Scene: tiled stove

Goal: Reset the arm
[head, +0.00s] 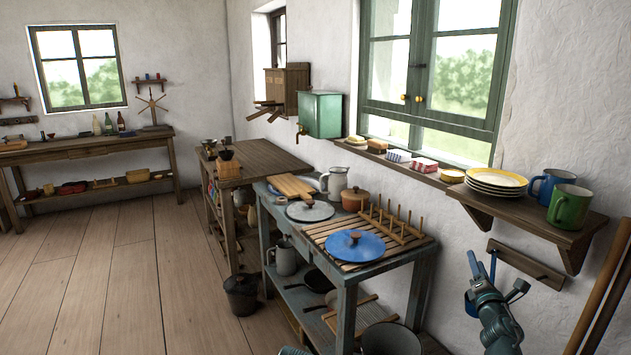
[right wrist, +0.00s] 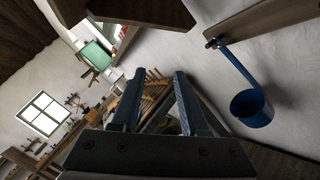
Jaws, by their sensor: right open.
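My right gripper (head: 482,264) is at the lower right of the head view, in front of the white wall and below the wall shelf. Its two fingers are apart with nothing between them, as the right wrist view (right wrist: 157,92) also shows. A blue ladle (right wrist: 252,106) hangs from a wooden rail (right wrist: 262,22) beside the gripper in the right wrist view, apart from the fingers. In the head view the ladle is mostly hidden behind my gripper. My left gripper is not seen.
A wall shelf (head: 510,202) holds stacked plates (head: 496,180), a blue mug (head: 551,184) and a green mug (head: 570,207). Wooden poles (head: 603,292) lean at the right. Floor at left is clear.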

